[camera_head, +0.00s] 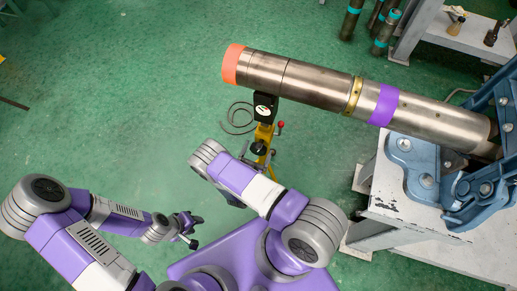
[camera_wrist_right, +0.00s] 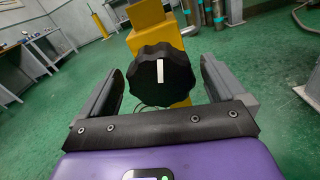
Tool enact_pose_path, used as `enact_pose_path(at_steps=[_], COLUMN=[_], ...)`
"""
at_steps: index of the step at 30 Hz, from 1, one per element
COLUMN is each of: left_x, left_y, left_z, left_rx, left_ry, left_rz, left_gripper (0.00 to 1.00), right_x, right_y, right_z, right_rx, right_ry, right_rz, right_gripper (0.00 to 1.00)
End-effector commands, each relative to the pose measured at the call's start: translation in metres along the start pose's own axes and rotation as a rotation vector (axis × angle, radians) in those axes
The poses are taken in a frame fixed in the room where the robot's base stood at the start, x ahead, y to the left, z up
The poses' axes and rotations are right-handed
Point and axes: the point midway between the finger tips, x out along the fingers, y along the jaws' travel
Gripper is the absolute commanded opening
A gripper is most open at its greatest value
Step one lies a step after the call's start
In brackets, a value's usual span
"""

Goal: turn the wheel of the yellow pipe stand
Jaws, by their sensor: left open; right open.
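The yellow pipe stand (camera_head: 262,137) stands under the long metal pipe in the head view, its lower part partly hidden by my right arm. In the right wrist view, its black scalloped wheel (camera_wrist_right: 160,78) with a white mark faces the camera, in front of the yellow post (camera_wrist_right: 148,25). My right gripper (camera_wrist_right: 162,85) is open, with one finger on each side of the wheel and visible gaps to it. My left gripper (camera_head: 190,229) is open and empty, low at the left, far from the stand.
The metal pipe (camera_head: 320,85) has an orange end and a purple band, and runs to a blue vise (camera_head: 415,165) on a white table (camera_head: 385,205). A red-knobbed lever (camera_head: 280,126) sticks out from the stand.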

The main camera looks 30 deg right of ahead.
Motion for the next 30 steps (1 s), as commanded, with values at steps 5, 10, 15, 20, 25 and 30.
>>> enact_pose_path(at_steps=[5,10,15,20,25,30], left_x=[0.004,0.004,0.004,0.004,0.004,0.003], left_y=[-0.002,-0.002,-0.001,-0.001,-0.001,-0.001], left_z=[0.000,0.000,0.000,0.000,0.000,0.000], left_rx=[0.000,0.000,0.000,0.000,0.000,0.000], left_ry=[0.000,0.000,0.000,0.000,0.000,0.000], left_rz=[0.000,0.000,0.000,0.000,0.000,0.000], left_gripper=[0.43,0.43,0.43,0.43,0.43,0.43], right_x=[0.014,0.016,0.016,0.016,0.016,0.015], right_y=[-0.001,0.000,-0.001,-0.001,-0.001,-0.001], right_z=[0.000,0.000,0.000,0.000,0.000,0.000], right_rx=[0.000,-0.001,-0.001,-0.001,-0.001,0.018], right_ry=[0.000,0.002,0.001,0.001,0.001,0.001], right_rz=[-0.002,-0.001,-0.002,-0.002,-0.002,-0.002], right_gripper=[0.97,0.97,0.88,0.63,0.43,0.43])
